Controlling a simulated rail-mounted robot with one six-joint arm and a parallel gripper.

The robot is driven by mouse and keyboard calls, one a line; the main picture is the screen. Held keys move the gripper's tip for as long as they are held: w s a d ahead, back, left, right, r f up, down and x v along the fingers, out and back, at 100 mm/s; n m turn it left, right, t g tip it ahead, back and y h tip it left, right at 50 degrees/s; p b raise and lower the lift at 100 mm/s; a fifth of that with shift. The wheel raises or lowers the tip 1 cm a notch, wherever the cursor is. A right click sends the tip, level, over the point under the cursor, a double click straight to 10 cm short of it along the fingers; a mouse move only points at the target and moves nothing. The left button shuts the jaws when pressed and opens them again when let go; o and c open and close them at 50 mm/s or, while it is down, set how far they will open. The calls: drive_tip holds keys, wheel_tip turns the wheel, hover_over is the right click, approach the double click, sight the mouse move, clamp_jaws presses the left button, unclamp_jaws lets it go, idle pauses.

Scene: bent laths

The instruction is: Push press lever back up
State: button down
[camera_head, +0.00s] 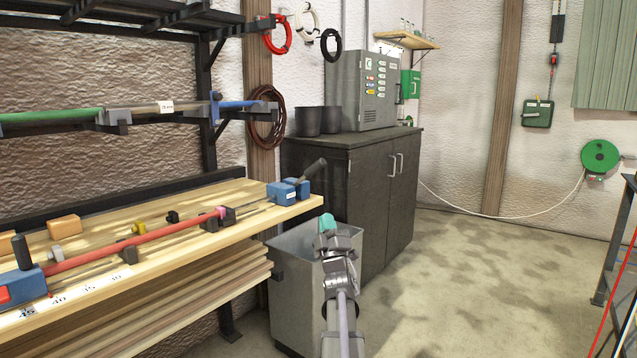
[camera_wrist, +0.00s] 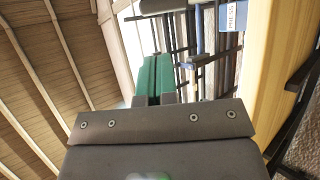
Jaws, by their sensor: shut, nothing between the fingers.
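A blue clamp block (camera_head: 288,190) sits at the right end of the wooden bench, with a black lever (camera_head: 313,170) slanting up to the right. Another blue block (camera_head: 22,285) at the bench's left end carries an upright black handle (camera_head: 21,252). I cannot tell for sure which is the press lever. My gripper (camera_head: 327,223) is in front of the bench's right end, below and right of the right block, apart from it. Its green fingers (camera_wrist: 154,78) are shut together and empty in the wrist view. A labelled blue part (camera_wrist: 230,18) shows beyond them.
A red lath (camera_head: 130,245) lies along the wooden bench (camera_head: 170,260) between black supports. A grey bin (camera_head: 290,275) stands under my gripper. A dark cabinet (camera_head: 365,185) is behind. The bench edge (camera_wrist: 262,60) is close in the wrist view.

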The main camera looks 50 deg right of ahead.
sight(317, 171)
drive_tip(key=p+x, duration=0.9)
drive_tip(key=x, duration=0.4)
drive_tip(key=shift+w+d+r+p, duration=0.1)
drive_tip(key=shift+r+p, duration=0.15)
drive_tip(key=shift+p, duration=0.05)
drive_tip(key=shift+w+d, duration=0.15)
drive_tip(key=shift+w, duration=0.05)
drive_tip(key=shift+r, duration=0.1)
